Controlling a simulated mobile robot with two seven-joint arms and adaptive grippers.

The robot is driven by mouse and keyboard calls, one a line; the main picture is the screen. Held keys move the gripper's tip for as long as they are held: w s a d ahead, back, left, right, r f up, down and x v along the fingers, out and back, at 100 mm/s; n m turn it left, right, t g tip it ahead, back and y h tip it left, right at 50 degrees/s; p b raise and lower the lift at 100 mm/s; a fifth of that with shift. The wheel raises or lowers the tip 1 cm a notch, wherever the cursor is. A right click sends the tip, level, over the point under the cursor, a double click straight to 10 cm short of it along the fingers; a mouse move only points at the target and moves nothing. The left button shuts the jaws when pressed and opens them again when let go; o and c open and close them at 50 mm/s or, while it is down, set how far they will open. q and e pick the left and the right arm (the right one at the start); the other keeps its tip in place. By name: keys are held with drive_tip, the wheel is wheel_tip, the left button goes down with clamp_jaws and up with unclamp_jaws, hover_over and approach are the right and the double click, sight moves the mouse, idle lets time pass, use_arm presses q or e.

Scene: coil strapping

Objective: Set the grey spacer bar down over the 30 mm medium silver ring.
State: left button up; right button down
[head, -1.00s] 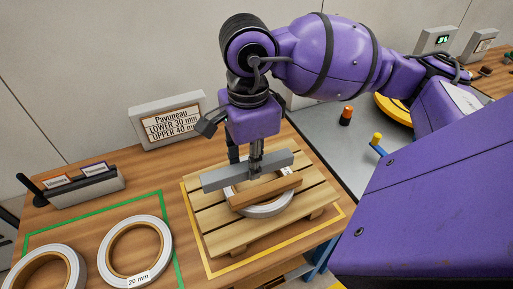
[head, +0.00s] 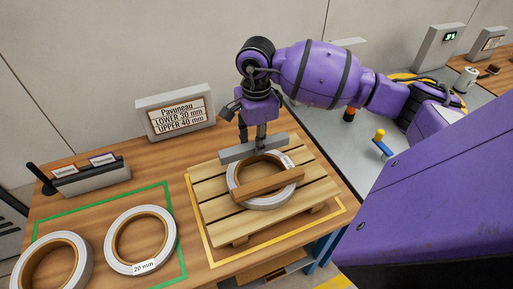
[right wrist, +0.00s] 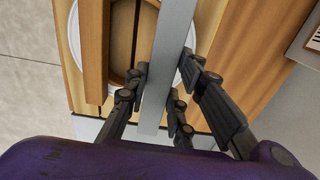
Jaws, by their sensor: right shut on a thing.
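My right gripper (head: 253,139) is shut on the grey spacer bar (head: 236,154), gripping it near its middle. The bar lies level across the far part of the silver ring (head: 233,189); whether it touches the ring I cannot tell. The ring lies flat on the slatted pallet (head: 215,210), its label partly hidden and unreadable. A brown wooden bar (head: 262,184) lies across the ring's near part, roughly parallel to the grey bar and apart from it. The right wrist view shows the grey bar (right wrist: 172,60) between the fingers, beside the brown bar (right wrist: 95,60). My left gripper is not in view.
Two more silver rings lie at the left, one labelled 20 mm (head: 113,255) and one at the edge (head: 82,265). A sign (head: 177,112) reading LOWER 30 mm, UPPER 40 mm and a grey label holder (head: 92,179) stand behind. Free wood separates rings and pallet.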

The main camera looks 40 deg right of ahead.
drive_tip(key=shift+w+d+f, duration=0.1)
drive_tip(key=shift+w+f, duration=0.05)
drive_tip(key=shift+f, duration=1.7)
drive_tip(key=shift+f+b, duration=0.3)
drive_tip(key=shift+f, duration=0.3)
drive_tip(key=c, duration=1.5)
unclamp_jaws()
drive_tip(key=shift+r, duration=0.1)
wheel_tip(320, 180, up, 13)
